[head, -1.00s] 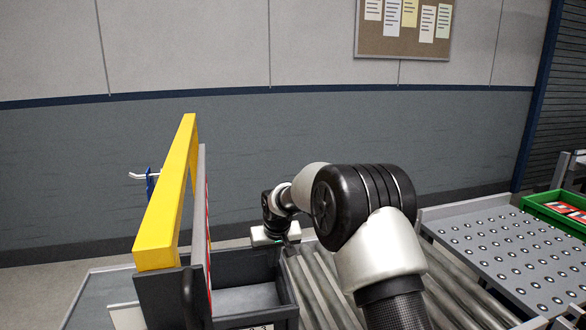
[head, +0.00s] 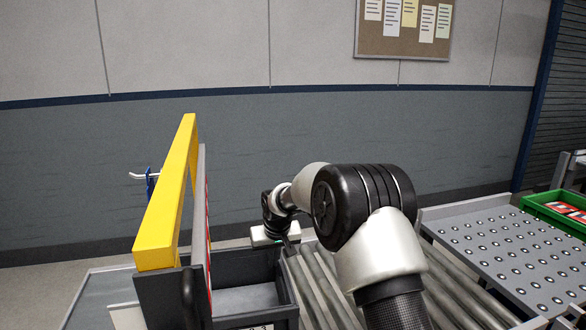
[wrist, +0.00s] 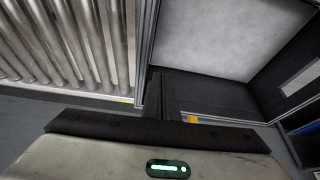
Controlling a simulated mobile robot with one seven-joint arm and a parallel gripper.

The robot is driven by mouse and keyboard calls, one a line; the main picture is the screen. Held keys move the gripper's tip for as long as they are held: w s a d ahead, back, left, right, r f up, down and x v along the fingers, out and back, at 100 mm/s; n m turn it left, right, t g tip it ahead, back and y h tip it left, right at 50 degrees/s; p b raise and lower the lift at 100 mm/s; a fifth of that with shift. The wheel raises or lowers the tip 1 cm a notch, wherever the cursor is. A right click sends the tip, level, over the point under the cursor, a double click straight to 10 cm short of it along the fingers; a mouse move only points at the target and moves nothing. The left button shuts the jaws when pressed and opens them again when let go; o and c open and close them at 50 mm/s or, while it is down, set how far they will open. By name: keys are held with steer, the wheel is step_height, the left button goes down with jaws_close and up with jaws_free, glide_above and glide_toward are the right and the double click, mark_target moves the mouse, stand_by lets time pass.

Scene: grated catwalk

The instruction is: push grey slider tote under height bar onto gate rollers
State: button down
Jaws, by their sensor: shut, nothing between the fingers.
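The dark grey tote (head: 248,258) lies at lower middle in the head view, its left part hidden behind the yellow height bar (head: 165,205) and a grey upright panel. Its pale floor (wrist: 225,35) and dark walls fill the right of the wrist view. My gripper (head: 289,246) is at the tote's right-hand back corner in the head view. In the wrist view its dark fingers (wrist: 163,93) are shut and empty, close beside the tote wall; I cannot tell whether they touch it. Metal rollers (head: 322,285) run right of the tote, and also show in the wrist view (wrist: 75,40).
A grey table with studs (head: 500,255) and a green crate (head: 548,208) stand at the right. A blue post with a white handle (head: 150,180) is behind the bar. A flat grey surface (head: 95,295) lies left of the bar. My arm covers some rollers.

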step_height(320, 180, down, 5)
steer(key=b, duration=0.3)
steer(key=shift+f, duration=0.2)
stand_by(0.3)
steer(key=w+d, duration=0.3)
steer(key=d, duration=1)
steer(key=w+d+p, duration=0.1)
steer(key=w+d, duration=0.3)
steer(key=d, duration=0.9)
steer(key=shift+w+p, duration=0.25)
steer(key=shift+p, duration=0.05)
stand_by(1.6)
steer(key=shift+r, duration=0.1)
step_height(320, 180, up, 8)
steer(key=p, duration=0.4)
stand_by(0.4)
